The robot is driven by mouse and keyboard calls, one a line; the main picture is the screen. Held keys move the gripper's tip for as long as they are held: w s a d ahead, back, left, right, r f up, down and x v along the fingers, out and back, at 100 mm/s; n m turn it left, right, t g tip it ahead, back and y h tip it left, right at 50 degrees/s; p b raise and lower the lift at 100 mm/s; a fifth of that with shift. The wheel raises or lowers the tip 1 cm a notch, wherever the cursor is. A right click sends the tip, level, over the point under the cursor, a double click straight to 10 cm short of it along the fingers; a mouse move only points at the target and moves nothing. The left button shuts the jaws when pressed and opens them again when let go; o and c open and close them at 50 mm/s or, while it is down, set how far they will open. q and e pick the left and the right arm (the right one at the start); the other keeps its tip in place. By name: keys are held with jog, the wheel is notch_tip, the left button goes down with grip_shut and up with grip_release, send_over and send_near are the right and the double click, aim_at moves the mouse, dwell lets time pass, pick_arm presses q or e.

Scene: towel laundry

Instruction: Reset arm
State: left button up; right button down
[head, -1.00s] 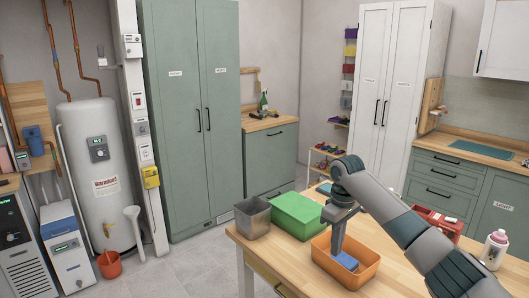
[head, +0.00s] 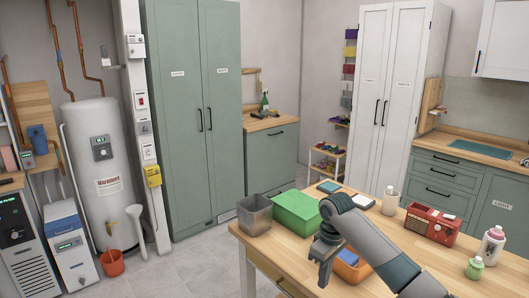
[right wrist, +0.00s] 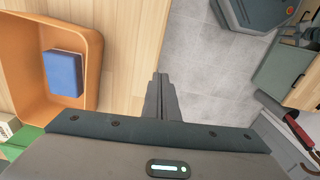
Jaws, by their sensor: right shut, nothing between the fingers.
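My right gripper (head: 323,276) is shut and empty. It points down just left of the orange bin (head: 362,276), near the front edge of the wooden table. In the right wrist view its closed fingers (right wrist: 160,97) show beside the table edge, with floor to their right. The orange bin, also in the right wrist view (right wrist: 94,38), holds a blue block (right wrist: 63,73); the block also shows partly behind my arm in the head view (head: 348,257). My right forearm hides much of the bin in the head view. My left gripper is not in view.
A green box (head: 296,213) and a grey metal bin (head: 254,216) stand on the table behind my gripper. A red radio (head: 432,224), a white bottle (head: 390,201), a pink-capped bottle (head: 491,246) and a green jar (head: 474,268) stand to the right. Floor left of the table is clear.

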jog(key=s+a+f+m+t+y, duration=0.1)
jog(key=s+a+f, duration=0.2)
jog(key=s+f, duration=0.7)
jog(key=s+a+f+m+y, duration=0.1)
jog(key=s+a+f, duration=0.2)
jog(key=s+f, duration=0.7)
jog(key=s+d+r+m+t+h, duration=0.15)
jog(key=s+d, duration=0.25)
jog(key=s, duration=0.5)
jog(key=s+d+m, duration=0.2)
jog(key=s+d, duration=0.2)
jog(key=s, duration=0.5)
jog(key=s+d+r+m+t+h, duration=0.15)
jog(key=s+d, duration=0.25)
jog(key=s, duration=0.4)
notch_tip(320, 180, down, 29)
jog(key=g+b, duration=0.2)
jog(key=s+d+f+g+b, duration=0.1)
jog(key=s+d+f+b, duration=0.1)
jog(key=s+f, duration=1.7)
notch_tip(320, 180, down, 3)
jog(key=shift+s+d+r+y, duration=0.2)
jog(key=shift+d+y, duration=0.1)
